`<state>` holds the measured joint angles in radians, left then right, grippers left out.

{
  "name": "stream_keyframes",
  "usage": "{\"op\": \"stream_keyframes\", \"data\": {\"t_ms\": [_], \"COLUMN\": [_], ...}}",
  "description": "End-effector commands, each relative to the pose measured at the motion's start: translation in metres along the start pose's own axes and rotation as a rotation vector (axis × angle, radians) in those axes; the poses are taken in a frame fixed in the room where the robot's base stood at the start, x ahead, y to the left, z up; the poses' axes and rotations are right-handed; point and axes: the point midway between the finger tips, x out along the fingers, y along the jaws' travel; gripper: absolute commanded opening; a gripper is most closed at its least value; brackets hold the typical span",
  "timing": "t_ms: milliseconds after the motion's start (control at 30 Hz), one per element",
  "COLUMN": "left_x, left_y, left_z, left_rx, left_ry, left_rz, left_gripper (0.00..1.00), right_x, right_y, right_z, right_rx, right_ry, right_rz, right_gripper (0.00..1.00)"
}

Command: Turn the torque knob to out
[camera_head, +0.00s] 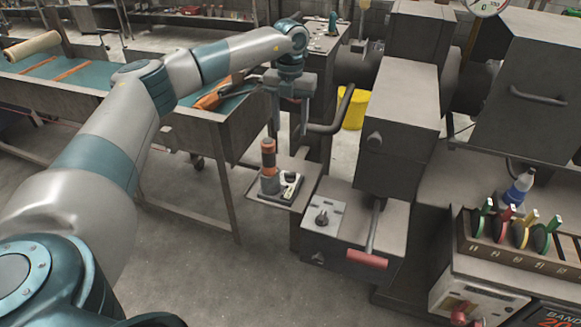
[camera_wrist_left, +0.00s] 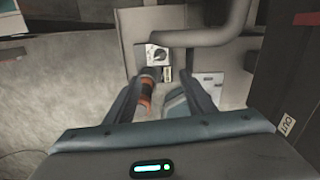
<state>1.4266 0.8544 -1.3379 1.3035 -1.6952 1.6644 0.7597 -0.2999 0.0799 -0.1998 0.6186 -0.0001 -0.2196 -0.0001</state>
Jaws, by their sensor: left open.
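A dark knob (camera_head: 322,217) sits on a light panel on top of the low grey box at the machine's front. In the left wrist view, a round dark knob on a white plate (camera_wrist_left: 157,54) shows beyond the fingers; I cannot tell whether it is the same one. My left gripper (camera_head: 286,132) hangs above the small shelf, apart from the panel knob, open and empty. Its two fingers also show in the left wrist view (camera_wrist_left: 166,88). Knob markings are too small to read. My right gripper is out of view.
An orange-and-black cylinder (camera_head: 268,160) stands on the small shelf (camera_head: 296,201) below my left gripper. A dark curved pipe (camera_head: 336,118) is close to its right. A lever with a red handle (camera_head: 366,259) is right of the panel. A colored-tag rack (camera_head: 515,250) stands farther right.

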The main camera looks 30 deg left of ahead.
Motion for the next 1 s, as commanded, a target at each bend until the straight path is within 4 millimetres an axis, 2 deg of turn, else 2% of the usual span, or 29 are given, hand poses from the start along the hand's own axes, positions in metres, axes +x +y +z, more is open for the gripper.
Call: {"op": "stream_keyframes", "data": {"t_ms": [233, 433, 1000], "left_x": [0.005, 0.023, 0.122], "left_y": [0.000, 0.000, 0.000], "left_z": [0.000, -0.001, -0.001], "left_rx": [0.000, 0.000, 0.000], "left_ry": [0.002, 0.003, 0.004], "left_rz": [0.001, 0.001, 0.002], "left_gripper": [0.49, 0.49, 0.49], "right_x": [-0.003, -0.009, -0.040], "right_y": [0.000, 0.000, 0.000], "right_z": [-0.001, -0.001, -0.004], "right_rx": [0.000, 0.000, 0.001], "right_ry": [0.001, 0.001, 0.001], "right_rz": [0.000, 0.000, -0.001], "right_gripper": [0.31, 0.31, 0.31]}}
